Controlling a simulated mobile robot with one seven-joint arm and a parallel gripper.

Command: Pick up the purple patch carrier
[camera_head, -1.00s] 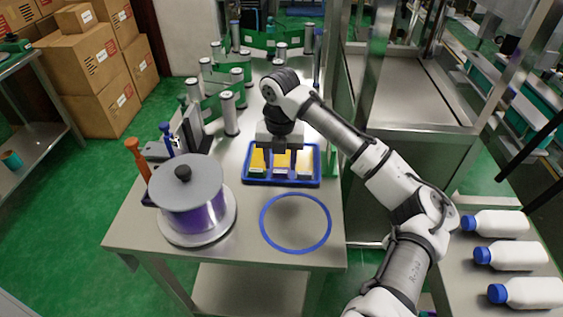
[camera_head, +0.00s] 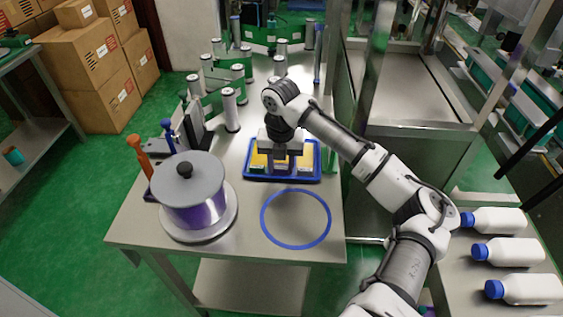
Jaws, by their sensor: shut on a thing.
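A blue tray (camera_head: 249,178) holds patch carriers in a row on the steel table. A yellow carrier (camera_head: 259,161) shows on the left and another yellow one (camera_head: 305,160) on the right. The purple patch carrier (camera_head: 281,169) is in the middle slot, mostly hidden by my gripper; only a little of its front edge shows. My gripper (camera_head: 281,161) points straight down into the middle of the tray and is shut on the purple carrier. Whether the carrier is clear of the tray floor cannot be told.
A blue ring (camera_head: 296,246) marks bare table in front of the tray. A grey-lidded reel with purple film (camera_head: 190,198) stands at left, near orange (camera_head: 139,153) and blue-handled tools. Green-belted rollers (camera_head: 230,110) stand behind. White bottles (camera_head: 500,221) lie at right.

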